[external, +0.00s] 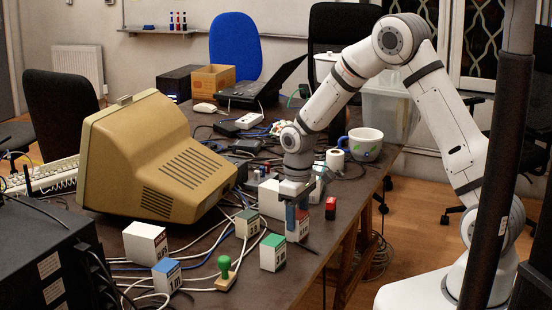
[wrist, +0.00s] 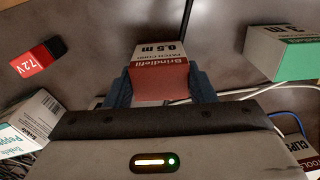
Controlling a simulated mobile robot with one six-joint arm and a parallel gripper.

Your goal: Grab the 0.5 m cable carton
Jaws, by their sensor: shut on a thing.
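The 0.5 m cable carton (wrist: 160,58) is a small white box with a red top, printed "Brindlefil" and "0.5 m" in the wrist view. It sits between the two dark blue fingers of my gripper (wrist: 160,88), which is shut on it. In the external view my gripper (external: 297,208) points down near the table's right edge, and the carton (external: 299,232) shows white below the fingers, partly hidden by them. I cannot tell whether its bottom touches the table.
A green-topped 3 m carton (external: 272,253) and a red 7.2V block (external: 330,208) stand nearby. A green-handled stamp (external: 225,273), a blue-topped carton (external: 167,275) and cables lie in front. A beige monitor (external: 165,150) stands left; a mug (external: 366,146) stands behind.

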